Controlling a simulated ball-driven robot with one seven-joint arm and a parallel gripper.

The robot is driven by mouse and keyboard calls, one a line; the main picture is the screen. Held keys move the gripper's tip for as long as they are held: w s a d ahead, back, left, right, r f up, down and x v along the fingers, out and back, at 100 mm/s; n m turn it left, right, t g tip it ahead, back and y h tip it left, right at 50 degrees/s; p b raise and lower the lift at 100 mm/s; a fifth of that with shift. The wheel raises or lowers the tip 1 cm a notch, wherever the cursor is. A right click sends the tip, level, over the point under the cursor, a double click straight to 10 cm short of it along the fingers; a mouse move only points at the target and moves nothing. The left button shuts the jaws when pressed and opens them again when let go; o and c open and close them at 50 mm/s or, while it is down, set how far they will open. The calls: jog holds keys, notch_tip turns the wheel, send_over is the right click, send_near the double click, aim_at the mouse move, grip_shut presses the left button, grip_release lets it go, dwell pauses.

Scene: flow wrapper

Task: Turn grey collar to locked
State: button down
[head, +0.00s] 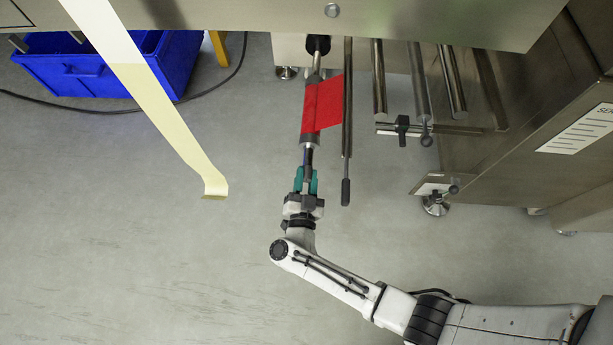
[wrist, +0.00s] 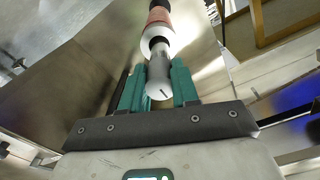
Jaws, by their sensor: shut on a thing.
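The grey collar (wrist: 160,78) is a rounded cylinder at the near end of the spindle, with a short dark line on its end face. My gripper (wrist: 159,85) has its teal fingers on either side of the collar and is shut on it. In the head view my gripper (head: 306,174) points up the picture at the spindle's free end, and its fingers mostly hide the collar. A red film roll (head: 322,104) sits on the spindle beyond; it also shows in the wrist view (wrist: 158,17). I cannot tell whether the dark line marks locked or unlocked.
A steel rod (head: 347,110) with a dark tip hangs close to the right of the spindle. More rods (head: 421,80) and the machine body (head: 545,120) are farther right. A pale film strip (head: 155,95) hangs at left, before a blue crate (head: 100,62). The floor below left is clear.

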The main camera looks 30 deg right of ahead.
jog(key=shift+s+a+f, duration=0.15)
jog(key=shift+f, duration=0.3)
jog(key=c, duration=1)
grip_release()
jog(key=shift+c, duration=0.2)
jog(key=shift+o, duration=1)
jog(key=shift+r, duration=0.2)
jog(key=p+v, duration=0.2)
jog(key=v, duration=0.8)
jog(key=shift+s+a, duration=0.2)
jog(key=shift+s, duration=0.05)
